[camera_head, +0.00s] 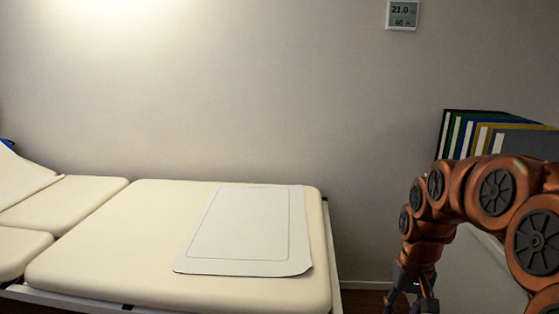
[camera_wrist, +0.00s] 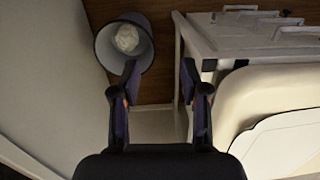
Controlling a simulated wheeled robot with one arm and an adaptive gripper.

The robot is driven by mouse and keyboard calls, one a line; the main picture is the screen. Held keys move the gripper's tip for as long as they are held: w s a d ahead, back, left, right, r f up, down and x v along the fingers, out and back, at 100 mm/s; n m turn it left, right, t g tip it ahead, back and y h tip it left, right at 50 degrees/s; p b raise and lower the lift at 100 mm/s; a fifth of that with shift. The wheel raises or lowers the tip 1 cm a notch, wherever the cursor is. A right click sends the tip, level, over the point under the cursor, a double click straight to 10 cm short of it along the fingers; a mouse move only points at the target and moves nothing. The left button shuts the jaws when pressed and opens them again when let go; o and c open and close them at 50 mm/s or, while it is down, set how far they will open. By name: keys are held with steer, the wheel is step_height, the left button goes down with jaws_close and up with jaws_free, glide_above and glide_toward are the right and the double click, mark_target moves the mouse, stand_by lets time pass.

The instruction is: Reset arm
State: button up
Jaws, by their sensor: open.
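My gripper (camera_wrist: 158,88) is open, with its two dark fingers apart and nothing between them in the wrist view. In the head view my gripper (camera_head: 412,300) hangs fingers down at the bottom right, cut off by the lower edge. My orange arm bends down at the right side. The gripper is in the gap to the right of the cream padded couch (camera_head: 100,262), apart from it.
A white pad (camera_head: 245,225) lies on the couch. Several binders (camera_head: 475,135) stand at the right, partly behind my arm. A grey bin (camera_wrist: 104,48) with crumpled white stuff (camera_wrist: 127,38) stands on the wooden floor (camera_wrist: 155,90). A display (camera_head: 402,14) hangs on the wall.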

steer(key=s+a+r+p, duration=0.3)
steer(key=s+r+p, duration=0.7)
steer(key=s, duration=0.2)
steer(key=s+a+r+n+g+p, duration=0.1)
steer(key=s+a+r+p, duration=0.3)
steer(key=s+r+p, duration=0.6)
steer(key=s+r, duration=0.1)
steer(key=s, duration=0.2)
steer(key=shift+a+r+h, duration=0.2)
steer(key=shift+a+h, duration=0.05)
steer(key=shift+h, duration=0.05)
steer(key=shift+d, duration=0.1)
